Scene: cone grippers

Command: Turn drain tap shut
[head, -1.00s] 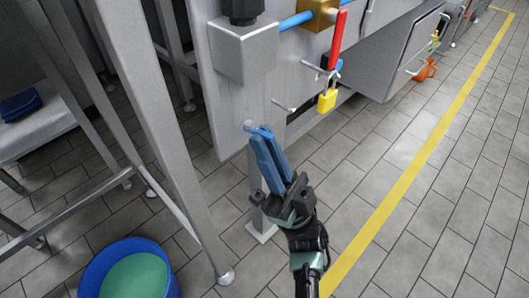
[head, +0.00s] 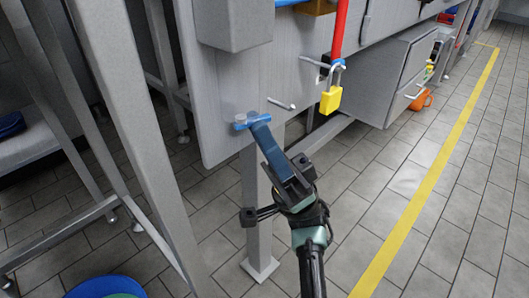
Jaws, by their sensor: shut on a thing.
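The drain tap (head: 241,125) has a small blue bar handle on a short grey stub. It sits low on the front of a grey panel, left of the middle of the head view. The bar lies nearly level in the picture. My gripper (head: 259,124) reaches up to it from below right, and its long blue fingers are shut on the handle's right part. One finger mostly hides the other, and the fingertips cover part of the handle.
A yellow padlock (head: 330,99) hangs under a red lever (head: 340,30) to the right. A metal peg (head: 281,104) sticks out close right of the tap. A grey table leg (head: 130,125) stands at left, with a blue tub (head: 105,287) below. Tiled floor is clear at right.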

